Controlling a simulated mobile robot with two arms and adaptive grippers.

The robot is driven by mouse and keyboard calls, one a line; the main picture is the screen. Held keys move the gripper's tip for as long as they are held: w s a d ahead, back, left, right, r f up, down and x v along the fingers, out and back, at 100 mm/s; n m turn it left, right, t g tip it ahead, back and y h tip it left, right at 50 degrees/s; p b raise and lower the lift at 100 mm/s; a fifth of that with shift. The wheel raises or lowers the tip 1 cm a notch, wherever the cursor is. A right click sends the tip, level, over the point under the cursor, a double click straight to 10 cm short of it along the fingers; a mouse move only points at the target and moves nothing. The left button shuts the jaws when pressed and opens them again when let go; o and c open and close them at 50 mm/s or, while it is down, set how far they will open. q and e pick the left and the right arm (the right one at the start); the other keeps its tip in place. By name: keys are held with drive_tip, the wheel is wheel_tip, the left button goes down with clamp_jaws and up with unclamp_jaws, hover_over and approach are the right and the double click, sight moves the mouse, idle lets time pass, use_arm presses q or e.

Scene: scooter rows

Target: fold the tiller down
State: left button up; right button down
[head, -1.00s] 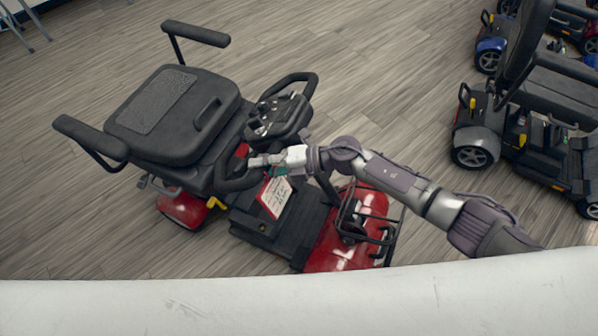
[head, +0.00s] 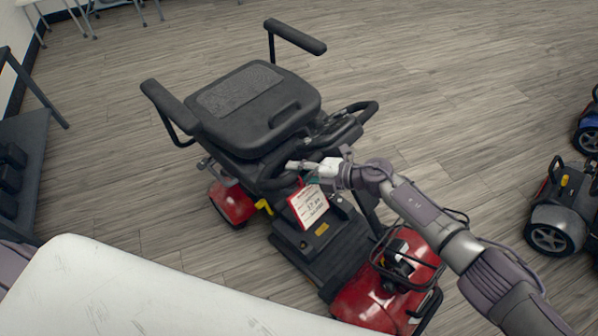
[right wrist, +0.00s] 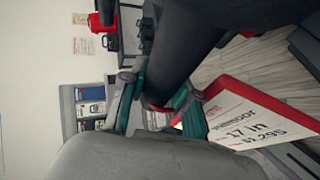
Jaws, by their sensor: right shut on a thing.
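The red and black scooter (head: 385,300) stands in the middle of the head view. Its tiller (head: 338,132) has a black looped handlebar and leans back low, close to the front edge of the black seat (head: 255,100). My right gripper (head: 298,165) is shut on the near side of the handlebar. In the right wrist view its green-padded fingers (right wrist: 158,98) lie on either side of the dark bar (right wrist: 190,45). A red-edged price tag (head: 311,206) hangs just below the gripper. My left gripper is out of view.
Other scooters (head: 552,225) stand at the right edge. A dark shelf (head: 25,150) stands at the left, and light-legged furniture (head: 75,15) is at the back left. The wood floor (head: 450,110) between the scooters is clear.

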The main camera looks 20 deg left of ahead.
drive_tip(key=c, duration=0.8)
unclamp_jaws()
drive_tip(key=shift+d, duration=0.1)
drive_tip(key=v, duration=1.2)
